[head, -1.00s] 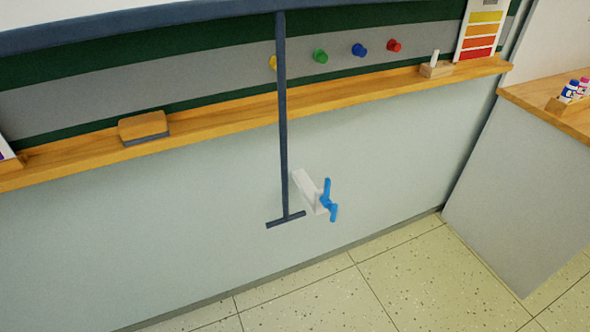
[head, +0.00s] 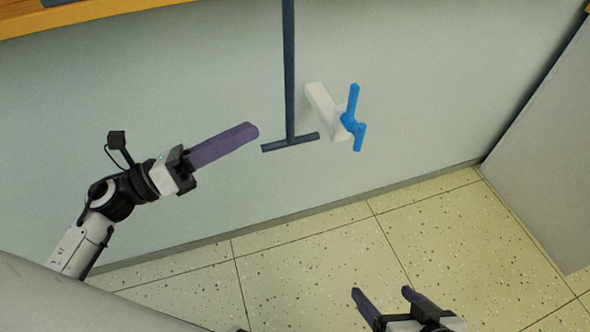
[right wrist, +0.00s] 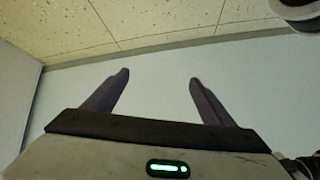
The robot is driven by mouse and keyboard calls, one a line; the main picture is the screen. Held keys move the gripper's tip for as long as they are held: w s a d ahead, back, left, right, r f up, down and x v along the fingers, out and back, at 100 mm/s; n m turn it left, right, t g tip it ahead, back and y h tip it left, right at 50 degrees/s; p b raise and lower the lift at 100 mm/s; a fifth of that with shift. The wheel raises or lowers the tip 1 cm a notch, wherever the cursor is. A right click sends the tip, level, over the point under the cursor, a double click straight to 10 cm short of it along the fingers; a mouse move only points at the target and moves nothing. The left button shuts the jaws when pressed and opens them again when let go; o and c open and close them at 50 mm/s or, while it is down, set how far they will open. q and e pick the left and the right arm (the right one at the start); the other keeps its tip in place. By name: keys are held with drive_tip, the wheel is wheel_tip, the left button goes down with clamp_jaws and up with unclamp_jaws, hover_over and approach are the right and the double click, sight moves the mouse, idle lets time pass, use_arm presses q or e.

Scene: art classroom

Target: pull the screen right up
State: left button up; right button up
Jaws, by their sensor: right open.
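A dark blue pull rod (head: 289,75) hangs down in front of the pale wall in the head view. It ends in a crossbar handle (head: 290,142). The screen itself is out of view now. Just right of the rod, a white bracket (head: 322,108) on the wall carries a bright blue two-armed cleat (head: 350,122). My left gripper (head: 255,131) points right, its purple fingertips left of the rod and apart from it in the picture. Its fingers overlap, so their gap is hidden. My right gripper (head: 383,292) is open and empty, low over the floor; it shows in the right wrist view (right wrist: 159,75).
A wooden ledge (head: 120,8) crosses the top left. A grey cabinet side (head: 550,150) stands at the right. The speckled tile floor (head: 300,270) is clear of objects. The pale wall (right wrist: 160,110) fills the space between and beyond the fingers in the right wrist view.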

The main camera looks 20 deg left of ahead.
sight(286, 143)
use_arm(q)
drive_tip(key=w+d+f+m+g, duration=0.1)
drive_tip(key=d+m, duration=0.1)
drive_tip(key=d, duration=0.1)
drive_tip(key=w+d+f+m+g+b, duration=0.1)
drive_tip(key=w+d+m, duration=0.1)
drive_tip(key=w+d+f+m+g+b, duration=0.1)
drive_tip(key=d+m, duration=0.1)
drive_tip(key=d, duration=0.1)
drive_tip(key=shift+w+d+f+m+g+h, duration=0.2)
drive_tip(key=shift+w+d+m+g+h, duration=0.1)
drive_tip(key=shift+d+m+g+h, duration=0.1)
clamp_jaws()
